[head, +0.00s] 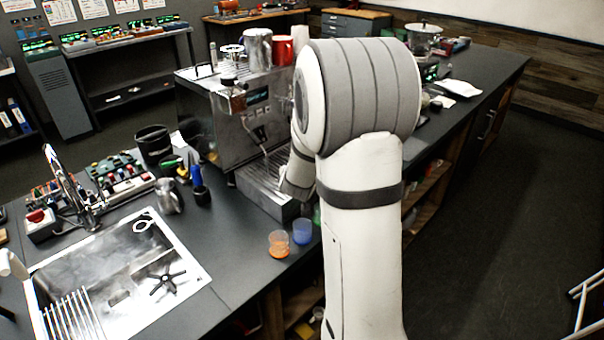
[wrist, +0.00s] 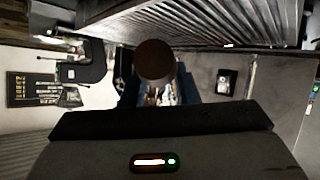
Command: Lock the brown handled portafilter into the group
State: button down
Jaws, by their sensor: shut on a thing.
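The espresso machine (head: 235,110) stands on the dark counter in the head view, with its ribbed drip tray (head: 262,185) in front. My arm covers its right side, so the group and my gripper are hidden there. In the wrist view my gripper (wrist: 158,88) is shut on the brown handle (wrist: 155,58) of the portafilter, whose rounded brown end faces the camera between the dark fingers. The portafilter's basket and the group are hidden, so I cannot tell whether they touch. Ribbed metal, seemingly the drip tray (wrist: 195,22), crosses the top of the wrist view.
An orange cup (head: 278,244) and a blue cup (head: 302,231) stand near the counter's front edge. A steel pitcher (head: 169,196) and a sink (head: 120,270) are to the left. A steel container (head: 258,48) and a red one (head: 282,50) stand on the machine.

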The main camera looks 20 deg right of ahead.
jog(key=shift+w+d+p, duration=0.4)
jog(key=shift+w+d, duration=0.25)
jog(key=shift+w, duration=1)
jog(key=shift+w+d+p, duration=0.4)
jog(key=shift+w+d, duration=0.3)
jog(key=shift+w, duration=1)
jog(key=shift+w+d+p, duration=0.4)
jog(key=shift+w+d, duration=0.25)
jog(key=shift+w, duration=1)
jog(key=shift+w+r+p, duration=0.1)
jog(key=shift+r+p, duration=0.55)
jog(key=shift+p, duration=0.1)
jog(key=shift+r+p, duration=1)
jog(key=shift+r, duration=0.05)
dwell(1.2)
